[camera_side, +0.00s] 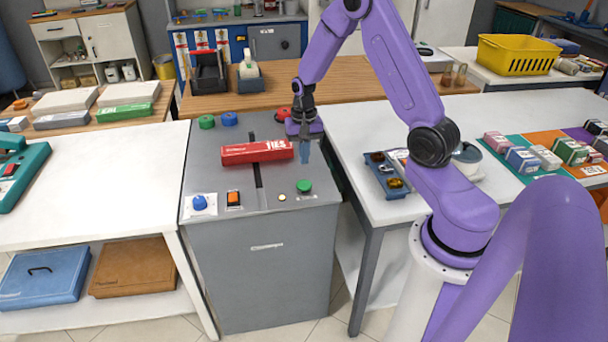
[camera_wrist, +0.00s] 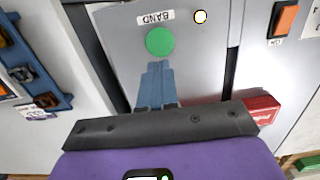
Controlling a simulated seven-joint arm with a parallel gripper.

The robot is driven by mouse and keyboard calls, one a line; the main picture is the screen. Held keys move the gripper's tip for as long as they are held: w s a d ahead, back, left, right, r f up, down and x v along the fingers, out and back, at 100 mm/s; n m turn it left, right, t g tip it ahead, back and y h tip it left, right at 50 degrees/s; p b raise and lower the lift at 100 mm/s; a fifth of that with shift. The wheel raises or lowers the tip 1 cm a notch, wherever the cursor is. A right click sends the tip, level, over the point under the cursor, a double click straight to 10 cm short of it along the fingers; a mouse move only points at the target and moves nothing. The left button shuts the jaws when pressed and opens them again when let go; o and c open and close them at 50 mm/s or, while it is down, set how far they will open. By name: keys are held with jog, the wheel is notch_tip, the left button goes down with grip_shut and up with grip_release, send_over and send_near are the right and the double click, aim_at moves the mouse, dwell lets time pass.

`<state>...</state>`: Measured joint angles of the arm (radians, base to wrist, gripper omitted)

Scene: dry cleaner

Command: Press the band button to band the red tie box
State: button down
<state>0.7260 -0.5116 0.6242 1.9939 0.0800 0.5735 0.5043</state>
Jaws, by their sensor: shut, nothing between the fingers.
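The red tie box (camera_side: 257,152) lies across the dark slot on top of the grey banding machine (camera_side: 268,248). One end of it shows at the right in the wrist view (camera_wrist: 262,110). The green band button (camera_side: 304,186) is at the front right of the machine top; in the wrist view it is a green disc (camera_wrist: 160,41) beside a label reading BAND. My gripper (camera_side: 305,158) is shut and empty, its blue fingers pointing down just right of the box's end. In the wrist view the closed fingertips (camera_wrist: 155,66) appear just short of the button; I cannot judge their height.
An orange switch (camera_side: 233,199), a blue knob (camera_side: 200,203) and a small light (camera_side: 282,197) sit along the machine's front. Green and blue tape rolls (camera_side: 207,122) lie at its back. A blue tray (camera_side: 387,178) stands on the white table at right.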

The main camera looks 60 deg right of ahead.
aim_at(304, 183)
jog(key=f, duration=0.7)
jog(key=shift+s+a, duration=0.15)
jog(key=shift+a, duration=0.05)
jog(key=shift+s+a+f, duration=0.1)
jog(key=shift+s+f, duration=0.05)
jog(key=shift+f, duration=0.9)
jog(key=shift+r, duration=0.1)
notch_tip(304, 183, up, 15)
jog(key=w+d, duration=0.1)
jog(key=shift+w, duration=0.1)
